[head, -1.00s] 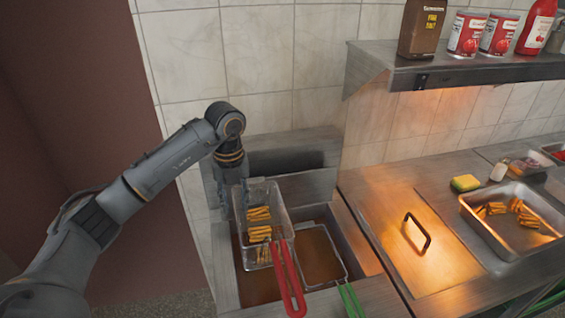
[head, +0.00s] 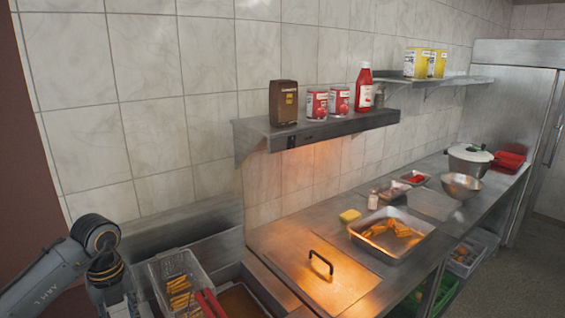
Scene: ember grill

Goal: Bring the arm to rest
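My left arm enters at the lower left, and its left gripper (head: 120,304) points down beside the left side of a wire fry basket (head: 186,262). The lower edge of the head view cuts off the fingertips, so I cannot tell whether they are open or touch the basket. The basket holds orange fries (head: 179,291) and has a red handle (head: 209,304). It is at the fryer (head: 187,228). My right gripper is not in view.
A steel counter with a lid handle (head: 321,262) runs right of the fryer. A metal tray (head: 417,246) of fries and a yellow sponge (head: 350,215) are on it. A wall shelf (head: 317,131) with bottles and cans overhangs the counter. A fridge (head: 507,120) stands far right.

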